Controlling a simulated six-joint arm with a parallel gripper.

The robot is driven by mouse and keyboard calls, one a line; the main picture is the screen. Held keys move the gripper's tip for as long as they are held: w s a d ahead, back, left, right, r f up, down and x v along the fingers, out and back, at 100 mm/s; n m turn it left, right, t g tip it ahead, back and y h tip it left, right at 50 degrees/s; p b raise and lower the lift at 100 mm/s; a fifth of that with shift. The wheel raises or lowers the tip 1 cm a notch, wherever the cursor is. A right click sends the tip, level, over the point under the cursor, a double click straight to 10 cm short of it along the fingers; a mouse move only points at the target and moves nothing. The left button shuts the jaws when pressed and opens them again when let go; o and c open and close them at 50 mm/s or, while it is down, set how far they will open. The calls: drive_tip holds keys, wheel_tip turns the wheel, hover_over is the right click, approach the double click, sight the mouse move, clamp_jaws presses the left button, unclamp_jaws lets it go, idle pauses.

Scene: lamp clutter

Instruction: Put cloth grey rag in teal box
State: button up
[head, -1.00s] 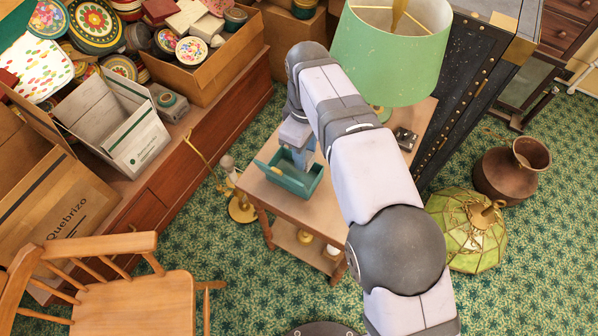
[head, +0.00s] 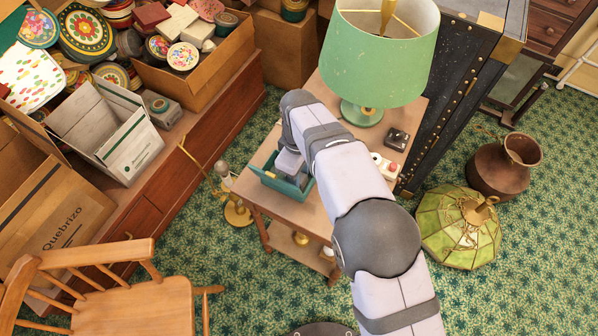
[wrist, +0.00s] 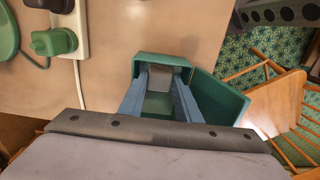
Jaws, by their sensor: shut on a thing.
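The teal box (head: 308,190) sits on the small wooden table, near its left edge. My gripper (wrist: 164,76) reaches down into it; in the head view my arm hides much of the box's inside. In the wrist view the teal box (wrist: 222,98) shows around and to the right of my fingers. A small grey patch, seemingly the grey rag (wrist: 168,74), lies between my fingertips, and my gripper is shut on it. Most of the rag is hidden.
A green lamp (head: 383,55) stands at the table's back, near a small dark device (head: 397,139). A power strip with a green plug (wrist: 53,42) lies on the tabletop. A brass stand (head: 238,212) is left of the table; a wooden chair (head: 130,300) is front left.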

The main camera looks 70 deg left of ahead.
drive_tip(key=shift+f, duration=0.15)
drive_tip(key=o, duration=0.8)
wheel_tip(320, 180, up, 12)
drive_tip(key=shift+r, duration=0.2)
idle(0.3)
